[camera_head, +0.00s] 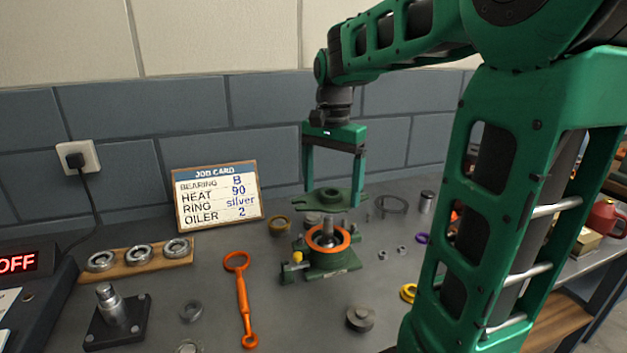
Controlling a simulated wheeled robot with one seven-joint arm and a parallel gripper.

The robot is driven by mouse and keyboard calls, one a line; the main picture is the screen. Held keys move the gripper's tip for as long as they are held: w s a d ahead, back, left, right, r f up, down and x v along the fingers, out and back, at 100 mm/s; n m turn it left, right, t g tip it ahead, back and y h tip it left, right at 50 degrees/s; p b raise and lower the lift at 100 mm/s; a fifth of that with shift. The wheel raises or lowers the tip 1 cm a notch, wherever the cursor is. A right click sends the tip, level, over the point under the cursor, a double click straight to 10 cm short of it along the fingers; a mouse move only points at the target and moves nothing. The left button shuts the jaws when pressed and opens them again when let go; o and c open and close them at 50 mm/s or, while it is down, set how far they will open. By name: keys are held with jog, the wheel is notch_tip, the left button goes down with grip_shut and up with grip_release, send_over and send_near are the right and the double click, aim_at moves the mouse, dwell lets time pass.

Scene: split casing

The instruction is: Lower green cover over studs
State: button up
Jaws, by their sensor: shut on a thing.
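My gripper (335,188) points down and is shut on the green cover (330,200), a flat plate with a raised middle. The cover hangs level above the green lower casing (334,262), with a gap between them. The casing stands on the bench with an orange ring (328,238) on top and a grey shaft (327,228) rising through its middle. A yellow fitting (298,257) is on its left side. The studs are too small to make out clearly.
An orange wrench (241,300) lies left of the casing. Bearings sit on a wooden board (135,262) beside a black stand (116,318). A job card (217,194) leans at the wall. Small nuts (401,250) and a grey pulley (360,318) lie to the right.

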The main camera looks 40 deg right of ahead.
aim_at(328, 216)
jog(key=shift+w+d, duration=0.1)
jog(key=shift+w, duration=0.1)
jog(key=shift+w+f, duration=0.1)
jog(key=shift+f, duration=0.1)
jog(key=shift+w+f, duration=0.1)
jog(key=shift+f, duration=1.4)
dwell(0.4)
jog(key=shift+f, duration=0.15)
jog(key=shift+f, duration=3.2)
jog(key=shift+f, duration=0.15)
jog(key=o, duration=1.6)
